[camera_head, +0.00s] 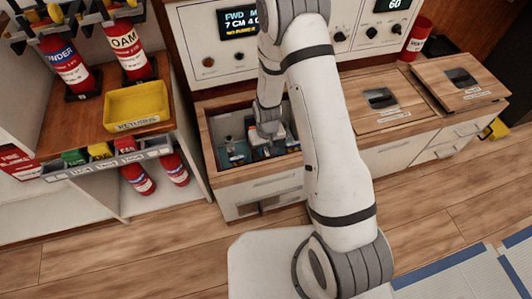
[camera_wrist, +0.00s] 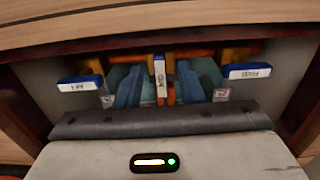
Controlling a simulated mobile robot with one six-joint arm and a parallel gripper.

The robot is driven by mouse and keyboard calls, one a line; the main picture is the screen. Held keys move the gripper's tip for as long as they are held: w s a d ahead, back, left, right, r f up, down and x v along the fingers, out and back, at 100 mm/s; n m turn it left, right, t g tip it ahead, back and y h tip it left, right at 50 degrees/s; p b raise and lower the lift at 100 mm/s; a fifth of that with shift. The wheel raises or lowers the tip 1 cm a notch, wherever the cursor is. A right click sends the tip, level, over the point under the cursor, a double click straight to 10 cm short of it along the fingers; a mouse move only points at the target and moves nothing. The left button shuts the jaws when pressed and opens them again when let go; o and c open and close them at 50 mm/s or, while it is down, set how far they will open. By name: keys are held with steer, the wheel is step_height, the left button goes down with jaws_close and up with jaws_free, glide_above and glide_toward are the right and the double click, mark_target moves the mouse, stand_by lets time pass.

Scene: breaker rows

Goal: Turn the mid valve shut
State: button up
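In the wrist view, three blue-and-white labelled valve handles sit in a recessed bay. The middle handle (camera_wrist: 160,78) stands upright in the picture. The left handle (camera_wrist: 80,84) and right handle (camera_wrist: 250,72) lie roughly sideways. The middle label is too small to read surely. In the head view the open bay (camera_head: 232,152) is in the wooden counter, and my gripper (camera_head: 268,130) reaches down into it; the handles are mostly hidden there. The grey gripper body with a lit indicator fills the bottom of the wrist view.
Wooden bay walls and front edge surround my gripper closely. Two closed lids (camera_head: 385,98) (camera_head: 460,80) are to the right. A control panel (camera_head: 225,40) stands behind. A yellow tray (camera_head: 136,106) and several fire extinguishers (camera_head: 128,50) are at the left.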

steer(key=shift+f, duration=0.6)
jaws_close()
steer(key=shift+a, duration=0.15)
